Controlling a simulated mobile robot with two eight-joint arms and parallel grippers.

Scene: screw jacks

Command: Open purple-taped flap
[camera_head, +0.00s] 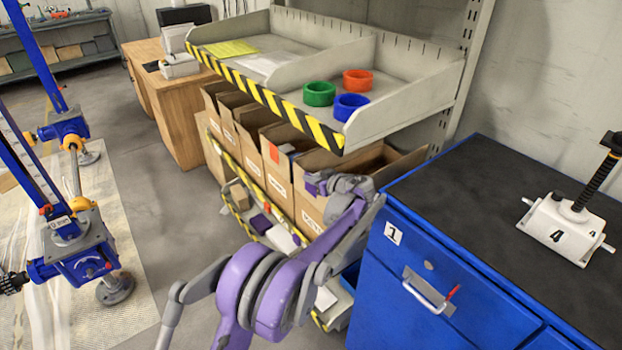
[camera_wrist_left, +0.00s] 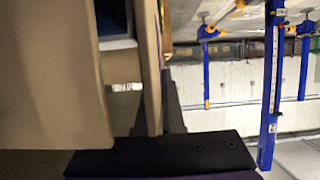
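A row of cardboard boxes (camera_head: 283,178) stands on the shelf below the top tray. The rightmost, largest box (camera_head: 312,212) is partly covered by my purple and grey left arm. My left gripper (camera_head: 318,184) is at this box's front upper edge. Purple shows there, but I cannot tell tape from gripper, so the purple-taped flap is not clearly visible. In the left wrist view a broad cardboard panel (camera_wrist_left: 50,75) and a narrow cardboard edge (camera_wrist_left: 151,65) stand close above one black finger pad (camera_wrist_left: 165,154). The finger opening is unclear. My right gripper is not in view.
The top tray (camera_head: 406,92) holds green (camera_head: 319,94), orange (camera_head: 357,80) and blue (camera_head: 351,106) rings above the boxes. A blue cabinet (camera_head: 420,265) stands close on the right, with a white screw jack (camera_head: 562,228) on top. Blue jacks (camera_head: 85,262) stand at left; floor between is clear.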

